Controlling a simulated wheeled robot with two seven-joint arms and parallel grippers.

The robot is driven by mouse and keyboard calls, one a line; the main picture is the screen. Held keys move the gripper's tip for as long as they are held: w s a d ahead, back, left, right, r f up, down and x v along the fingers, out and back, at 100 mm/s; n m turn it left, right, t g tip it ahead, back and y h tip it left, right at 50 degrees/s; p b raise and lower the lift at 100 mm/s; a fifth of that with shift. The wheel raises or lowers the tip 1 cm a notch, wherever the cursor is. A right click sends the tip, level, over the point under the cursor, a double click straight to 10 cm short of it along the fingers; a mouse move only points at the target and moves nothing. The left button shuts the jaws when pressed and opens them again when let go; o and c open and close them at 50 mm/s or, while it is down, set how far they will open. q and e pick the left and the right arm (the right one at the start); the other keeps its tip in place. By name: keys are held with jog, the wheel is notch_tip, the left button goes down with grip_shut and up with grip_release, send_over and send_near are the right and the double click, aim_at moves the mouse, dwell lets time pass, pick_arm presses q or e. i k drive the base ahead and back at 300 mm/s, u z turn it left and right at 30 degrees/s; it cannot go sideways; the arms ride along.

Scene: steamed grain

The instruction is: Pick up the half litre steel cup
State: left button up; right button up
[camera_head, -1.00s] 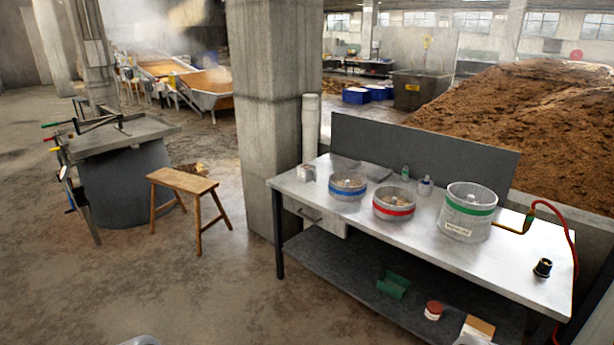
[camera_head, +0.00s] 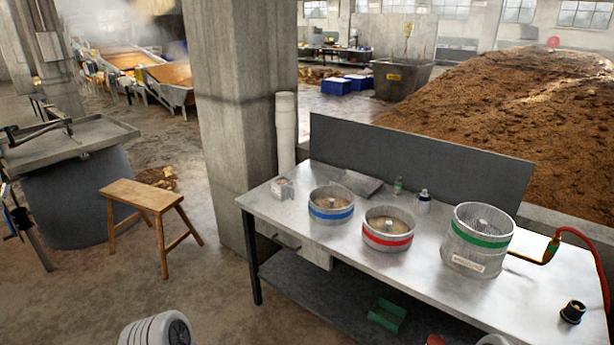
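Three round metal vessels stand on the steel table (camera_head: 285,212). One is low with a blue band (camera_head: 331,214), one is low with a red band (camera_head: 388,240), and one is taller with a green band and a pale label (camera_head: 465,267). The two low ones show brownish contents. I cannot tell whether any of them is the half litre steel cup; no label is readable. Neither of my grippers is in view. A ribbed white part of my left arm shows at the bottom left, and a small pale piece shows at the bottom edge right of centre.
Small bottles (camera_head: 423,202), a flat grey tray (camera_head: 357,184) and a small box (camera_head: 282,188) lie toward the table's back and left. A red hose (camera_head: 590,240) and a black fitting (camera_head: 572,311) are at the right. A wooden stool (camera_head: 150,196) stands left of the pillar (camera_head: 238,120).

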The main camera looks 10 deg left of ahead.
aim_at(282, 189)
jog(key=u, duration=0.4)
jog(key=i, duration=2.05)
jog(key=u, duration=0.75)
